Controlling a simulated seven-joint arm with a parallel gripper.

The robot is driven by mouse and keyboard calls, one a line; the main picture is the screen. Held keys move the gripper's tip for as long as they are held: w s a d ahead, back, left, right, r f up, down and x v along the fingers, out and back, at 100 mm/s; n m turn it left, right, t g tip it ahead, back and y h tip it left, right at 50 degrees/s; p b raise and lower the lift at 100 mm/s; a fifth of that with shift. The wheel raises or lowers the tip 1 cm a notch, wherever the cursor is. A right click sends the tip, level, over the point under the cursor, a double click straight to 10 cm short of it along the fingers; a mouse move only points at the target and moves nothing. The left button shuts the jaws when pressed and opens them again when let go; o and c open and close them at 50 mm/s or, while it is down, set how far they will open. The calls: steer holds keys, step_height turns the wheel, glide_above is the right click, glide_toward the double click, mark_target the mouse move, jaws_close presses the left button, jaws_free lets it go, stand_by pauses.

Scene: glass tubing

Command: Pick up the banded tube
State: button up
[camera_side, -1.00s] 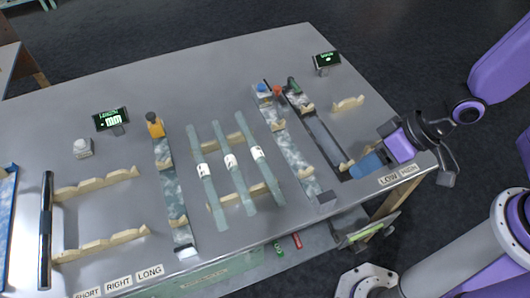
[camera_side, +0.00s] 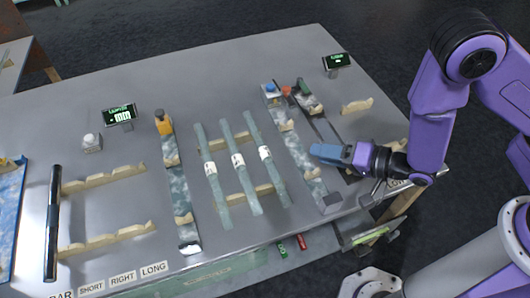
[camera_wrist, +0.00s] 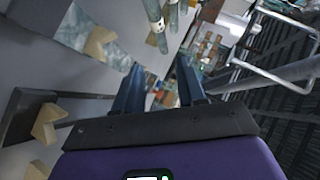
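Three pale green glass tubes, left (camera_side: 212,175), middle (camera_side: 239,170) and right (camera_side: 266,160), lie side by side across two wooden notched rests. Each has a white patch with small dark marks near its middle; I cannot tell which one the task calls banded. In the wrist view, a tube with a white band (camera_wrist: 155,25) shows at the top, beyond the fingers. My gripper (camera_side: 320,152), with blue fingers, is above the table to the right of the tubes, apart from them. In the wrist view its fingers (camera_wrist: 159,85) are spread with nothing between them.
A marbled strip fixture (camera_side: 299,150) stands between my gripper and the tubes. Another marbled strip (camera_side: 178,190) with an orange block is left of the tubes. Small displays (camera_side: 120,114) stand behind.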

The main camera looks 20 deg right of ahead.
mark_target(265, 154)
steer(key=x, duration=1.6)
steer(key=shift+w+f, duration=0.15)
jaws_close()
